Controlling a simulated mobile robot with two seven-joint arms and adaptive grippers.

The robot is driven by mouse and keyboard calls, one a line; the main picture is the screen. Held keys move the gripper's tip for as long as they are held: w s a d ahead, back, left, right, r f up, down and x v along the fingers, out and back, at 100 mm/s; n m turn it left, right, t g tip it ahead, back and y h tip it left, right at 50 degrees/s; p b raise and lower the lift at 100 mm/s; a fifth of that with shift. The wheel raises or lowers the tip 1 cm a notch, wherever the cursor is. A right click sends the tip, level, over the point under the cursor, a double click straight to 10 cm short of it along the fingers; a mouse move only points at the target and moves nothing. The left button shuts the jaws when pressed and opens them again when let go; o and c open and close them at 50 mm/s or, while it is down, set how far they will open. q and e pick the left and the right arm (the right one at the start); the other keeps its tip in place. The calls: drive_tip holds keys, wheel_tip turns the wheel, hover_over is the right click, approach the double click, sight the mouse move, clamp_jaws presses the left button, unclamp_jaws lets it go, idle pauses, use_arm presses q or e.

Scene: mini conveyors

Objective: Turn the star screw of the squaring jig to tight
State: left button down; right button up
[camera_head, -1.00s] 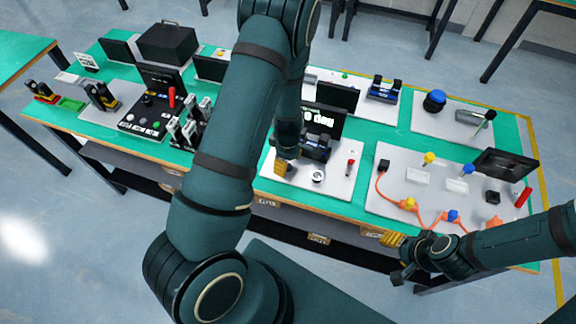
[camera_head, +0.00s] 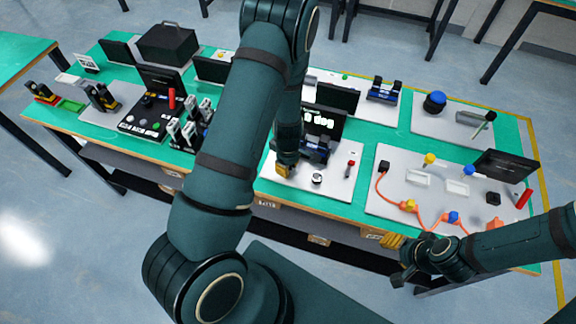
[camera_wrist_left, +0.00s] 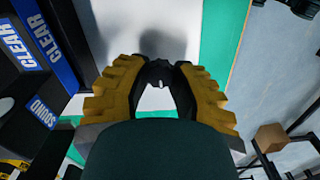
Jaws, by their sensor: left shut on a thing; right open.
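My left gripper (camera_head: 284,169) is low over the light board, at the left side of a black device with blue parts (camera_head: 318,147), which looks like the squaring jig. In the left wrist view its yellow-padded fingers (camera_wrist_left: 161,80) are closed around a small dark piece (camera_wrist_left: 160,68), which seems to be the star screw. The fingers hide most of it, so its shape and turn are not readable. My right gripper (camera_head: 396,262) is open and empty, off the front edge of the table at the right.
A dark display (camera_head: 322,120) stands behind the jig. A small round dial (camera_head: 316,180) and a red-topped piece (camera_head: 350,165) are on the same board. A board with an orange cable (camera_head: 428,219) lies to the right. In the wrist view, blue-labelled blocks (camera_wrist_left: 45,40) are close at the left.

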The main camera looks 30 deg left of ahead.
use_arm(q)
drive_tip(key=shift+m, duration=0.3)
drive_tip(key=m, duration=0.3)
drive_tip(key=shift+b, duration=0.4)
drive_tip(key=m+b, duration=0.1)
drive_tip(key=m, duration=0.3)
drive_tip(key=m+b, duration=0.1)
drive_tip(key=m, duration=0.4)
drive_tip(key=shift+m+b, duration=0.55)
drive_tip(key=shift+m, duration=1.35)
drive_tip(key=c, duration=0.7)
unclamp_jaws()
drive_tip(key=shift+c, duration=0.2)
